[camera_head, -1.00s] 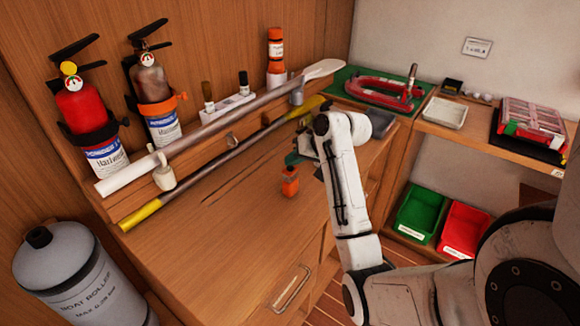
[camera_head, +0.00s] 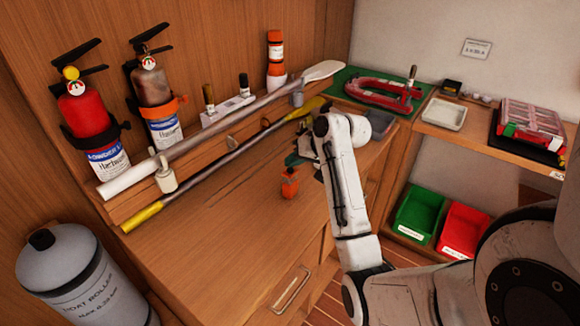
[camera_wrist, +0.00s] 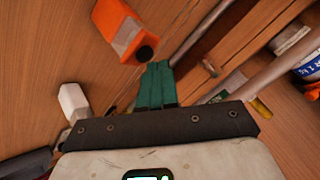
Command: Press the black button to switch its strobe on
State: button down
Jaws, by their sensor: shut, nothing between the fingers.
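An orange strobe (camera_head: 289,187) stands on the wooden bench top, just below and in front of my gripper in the head view. In the wrist view the orange strobe (camera_wrist: 116,24) is at the top centre-left, with a pale band and a round black button (camera_wrist: 145,53) at its near end. My gripper (camera_wrist: 156,66) has teal fingers held together, with nothing between them. The fingertips are right beside the black button in the wrist view; I cannot tell whether they touch it. In the head view my gripper (camera_head: 293,160) is partly hidden by my wrist.
A pole with yellow ends (camera_head: 230,157) and a white-handled oar (camera_head: 215,130) run along the bench's back. Fire extinguishers (camera_head: 92,125) hang behind. The front bench top is clear.

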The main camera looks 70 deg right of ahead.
aim_at(293, 171)
jog(key=shift+r, duration=0.3)
notch_tip(293, 171, up, 6)
jog(key=p, duration=0.6)
